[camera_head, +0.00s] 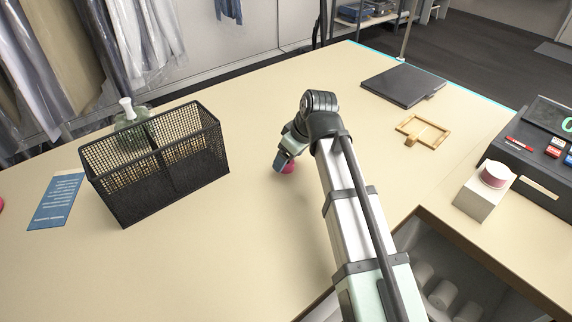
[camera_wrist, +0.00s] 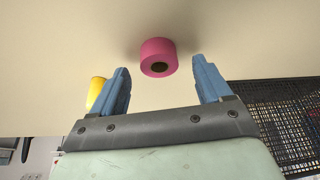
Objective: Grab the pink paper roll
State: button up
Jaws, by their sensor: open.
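The pink paper roll (camera_wrist: 158,50) shows in the wrist view, a short cylinder with a dark core hole, on the beige table. In the head view a pink piece of it (camera_head: 289,168) shows beside my fingers, partly hidden by them. My gripper (camera_head: 280,165) is low over the middle of the table. In the wrist view its two blue fingers (camera_wrist: 160,68) are apart, with nothing held. The roll lies just beyond the fingertips, about midway between them; I see no contact.
A black mesh basket (camera_head: 160,185) stands left of my gripper. A yellow thing (camera_wrist: 96,91) is partly behind one finger in the wrist view.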

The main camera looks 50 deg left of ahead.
jog(key=shift+x, duration=0.85)
jog(key=c, duration=1.1)
